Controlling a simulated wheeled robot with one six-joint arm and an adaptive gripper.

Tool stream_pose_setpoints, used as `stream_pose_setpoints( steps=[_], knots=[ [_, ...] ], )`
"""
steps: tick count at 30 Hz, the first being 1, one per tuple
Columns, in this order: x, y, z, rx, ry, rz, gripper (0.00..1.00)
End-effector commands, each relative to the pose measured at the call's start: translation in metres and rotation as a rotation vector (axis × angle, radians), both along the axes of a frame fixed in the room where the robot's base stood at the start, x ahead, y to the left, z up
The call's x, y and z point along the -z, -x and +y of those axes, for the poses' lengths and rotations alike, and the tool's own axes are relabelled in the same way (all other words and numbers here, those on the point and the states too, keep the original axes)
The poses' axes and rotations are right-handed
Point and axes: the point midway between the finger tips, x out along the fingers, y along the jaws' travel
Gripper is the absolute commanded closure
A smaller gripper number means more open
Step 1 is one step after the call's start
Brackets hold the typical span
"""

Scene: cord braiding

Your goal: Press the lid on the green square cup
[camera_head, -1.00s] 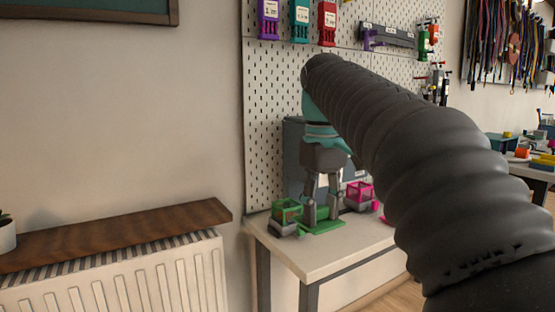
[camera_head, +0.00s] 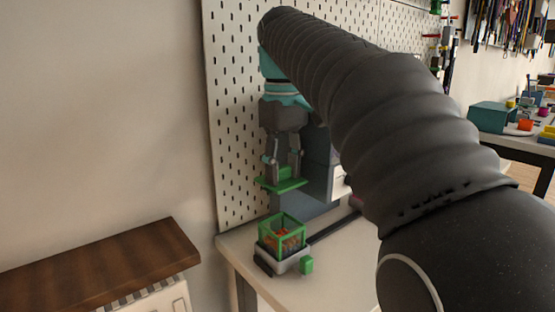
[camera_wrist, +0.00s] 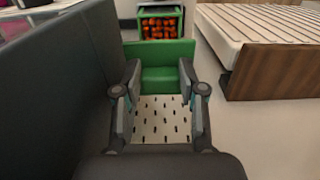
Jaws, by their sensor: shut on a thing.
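The green lid (camera_head: 284,186) is a flat plate with a raised block on top, held level in the air in the head view. My gripper (camera_head: 283,166) points down and is shut on that block. The lid also fills the space between the fingers (camera_wrist: 160,75) in the wrist view (camera_wrist: 160,55). The green square cup (camera_head: 282,229) has a green frame and orange contents, and stands open-topped on a grey base on the table, below the lid and apart from it. The cup shows beyond the lid in the wrist view (camera_wrist: 161,20).
A small green block (camera_head: 306,265) is at the right of the cup's base. The white table (camera_head: 335,270) is partly hidden by my arm. A pegboard wall (camera_head: 232,130) rises behind, and a wooden shelf (camera_head: 110,265) over a radiator lies left.

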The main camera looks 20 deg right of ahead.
Motion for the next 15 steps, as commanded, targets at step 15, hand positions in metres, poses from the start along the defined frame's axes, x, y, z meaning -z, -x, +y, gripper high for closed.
stream_pose_setpoints(
  steps=[15],
  knots=[
    [0.03, 0.0, -0.003, 0.007, 0.0, 0.0, 0.92]
  ],
)
